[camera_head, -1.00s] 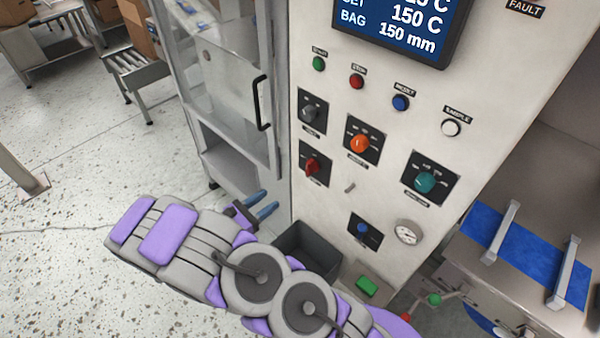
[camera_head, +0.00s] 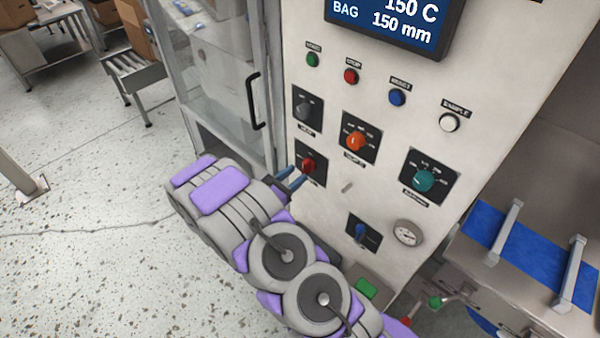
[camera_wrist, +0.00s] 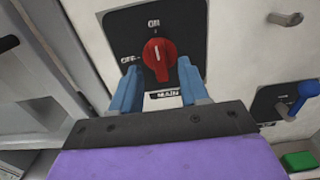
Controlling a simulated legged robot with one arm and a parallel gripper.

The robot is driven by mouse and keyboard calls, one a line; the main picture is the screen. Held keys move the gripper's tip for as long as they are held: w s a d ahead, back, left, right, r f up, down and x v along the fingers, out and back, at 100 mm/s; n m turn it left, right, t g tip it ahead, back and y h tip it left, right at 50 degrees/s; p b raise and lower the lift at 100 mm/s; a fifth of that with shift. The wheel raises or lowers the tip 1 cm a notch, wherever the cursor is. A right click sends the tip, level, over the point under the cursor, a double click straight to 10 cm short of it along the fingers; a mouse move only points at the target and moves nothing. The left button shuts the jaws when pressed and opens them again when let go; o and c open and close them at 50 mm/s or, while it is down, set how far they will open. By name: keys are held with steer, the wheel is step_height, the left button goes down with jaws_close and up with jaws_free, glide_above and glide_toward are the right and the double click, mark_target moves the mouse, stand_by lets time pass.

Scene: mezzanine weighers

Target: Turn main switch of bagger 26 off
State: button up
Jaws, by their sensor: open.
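The main switch is a red rotary knob (camera_wrist: 159,56) on a black plate (camera_wrist: 192,22) marked ON at the top and OFF at the left, with a MAIN label below. Its white pointer line is upright, toward ON. In the head view the red knob (camera_head: 308,165) is at the lower left of the panel's switches. My gripper (camera_wrist: 160,84) is open, its two blue fingers to the left and right of the knob's lower part in the wrist view. I cannot tell whether they touch it. In the head view the fingertips (camera_head: 296,178) are just below the knob.
Near it are a black knob (camera_head: 303,110), an orange knob (camera_head: 355,141), a teal knob (camera_head: 424,181) and a blue switch (camera_head: 361,231). A small metal peg (camera_head: 348,187) sticks out to the right. A glazed door with a black handle (camera_head: 254,101) stands at left.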

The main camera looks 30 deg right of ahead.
mark_target(303, 169)
steer(key=shift+x, duration=1.4)
steer(key=shift+w, duration=0.1)
steer(key=shift+a, duration=0.1)
steer(key=shift+d, duration=0.25)
steer(key=c, duration=0.4)
jaws_close()
